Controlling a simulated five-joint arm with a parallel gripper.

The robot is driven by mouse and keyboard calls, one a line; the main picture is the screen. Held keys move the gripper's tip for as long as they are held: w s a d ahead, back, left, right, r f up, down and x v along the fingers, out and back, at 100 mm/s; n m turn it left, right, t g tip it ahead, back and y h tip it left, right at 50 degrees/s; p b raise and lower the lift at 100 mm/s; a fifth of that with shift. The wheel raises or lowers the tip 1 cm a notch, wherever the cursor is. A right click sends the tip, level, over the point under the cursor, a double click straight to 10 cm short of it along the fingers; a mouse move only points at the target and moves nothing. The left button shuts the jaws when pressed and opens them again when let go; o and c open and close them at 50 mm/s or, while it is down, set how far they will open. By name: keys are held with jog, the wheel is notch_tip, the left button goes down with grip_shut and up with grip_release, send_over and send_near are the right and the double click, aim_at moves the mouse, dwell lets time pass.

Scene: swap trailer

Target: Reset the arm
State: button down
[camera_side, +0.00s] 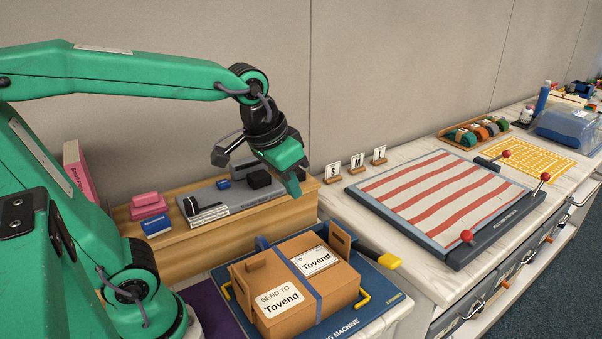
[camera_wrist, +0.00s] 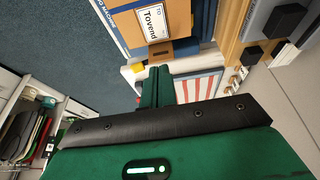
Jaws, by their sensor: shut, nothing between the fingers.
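My gripper (camera_side: 296,187) hangs from my green arm in the side view, above and behind a brown cardboard box. It is shut and empty, apart from everything below it. In the wrist view its green fingers (camera_wrist: 160,85) are together, pointing toward the worktop. The box (camera_side: 297,280) is labelled "Tovend", has a blue strap around it, and sits on a blue machine base (camera_side: 385,287). The box also shows at the top of the wrist view (camera_wrist: 172,22).
A wooden shelf (camera_side: 180,243) with pink, blue and black items stands behind the box. A red-and-white striped board (camera_side: 440,195) with red knobs lies on the right worktop. Small letter cards (camera_side: 357,162) stand near the wall. A tray of coloured rolls (camera_side: 472,134) is further back.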

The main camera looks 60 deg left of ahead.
jog(key=s+a+f+t, duration=0.1)
jog(key=s+a, duration=0.1)
jog(key=s, duration=0.5)
jog(key=shift+f+t, duration=0.3)
jog(key=shift+a, duration=0.1)
dwell(0.6)
